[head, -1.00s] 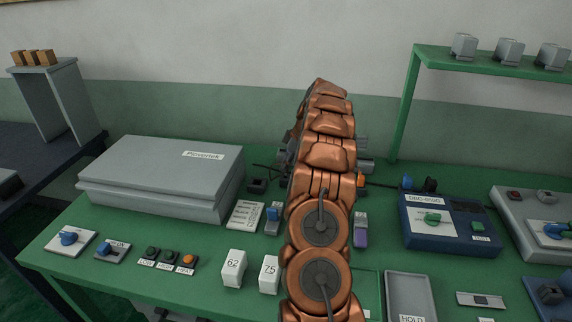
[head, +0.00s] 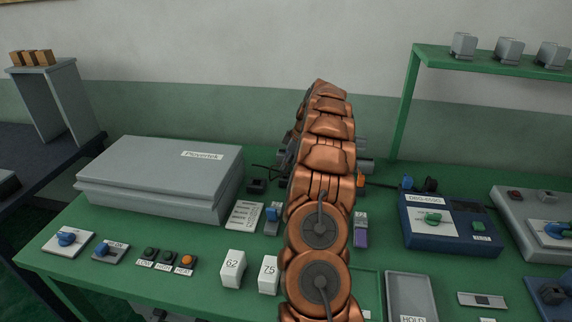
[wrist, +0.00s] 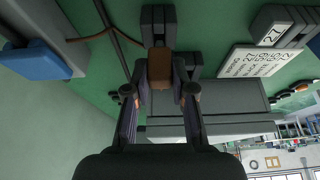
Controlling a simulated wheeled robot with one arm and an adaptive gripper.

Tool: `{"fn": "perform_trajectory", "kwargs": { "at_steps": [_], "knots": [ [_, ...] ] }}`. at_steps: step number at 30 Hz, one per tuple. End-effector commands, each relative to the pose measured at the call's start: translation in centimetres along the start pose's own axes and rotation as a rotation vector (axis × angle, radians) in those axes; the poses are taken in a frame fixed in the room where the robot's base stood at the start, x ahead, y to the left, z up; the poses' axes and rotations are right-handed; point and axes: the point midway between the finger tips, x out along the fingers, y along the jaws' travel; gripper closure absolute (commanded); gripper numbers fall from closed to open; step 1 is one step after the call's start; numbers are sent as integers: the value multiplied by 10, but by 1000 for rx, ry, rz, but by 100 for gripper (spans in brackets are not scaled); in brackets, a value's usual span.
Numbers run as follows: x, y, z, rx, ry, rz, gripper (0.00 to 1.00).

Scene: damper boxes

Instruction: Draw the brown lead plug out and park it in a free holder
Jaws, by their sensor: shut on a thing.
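The brown plug (wrist: 160,66) shows in the wrist view between the two fingers of my gripper (wrist: 160,80). The fingers are shut on its sides. Beyond the plug is a dark grey block (wrist: 158,22) with a slot; the plug's far end lies against or in front of it, and I cannot tell how deep it sits. In the head view my copper arm hides the gripper and plug. A small dark block (head: 257,186) with a thin cable stands left of the arm; I cannot tell whether it is a holder.
A large grey case (head: 160,180) stands left, a blue instrument box (head: 450,225) right. Blocks marked 62 (head: 232,267) and 75 (head: 268,274) stand near the front edge. A grey tray (head: 410,296) lies front right. A printed card (wrist: 255,60) lies near the gripper.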

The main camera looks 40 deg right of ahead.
Motion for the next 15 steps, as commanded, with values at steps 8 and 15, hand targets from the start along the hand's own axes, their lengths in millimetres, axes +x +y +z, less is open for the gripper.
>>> {"fn": "perform_trajectory", "kwargs": {
  "at_steps": [8,15],
  "knots": [
    [6,0,2,0,0,0,97],
    [11,0,4,0,0,0,97]
  ]
}}
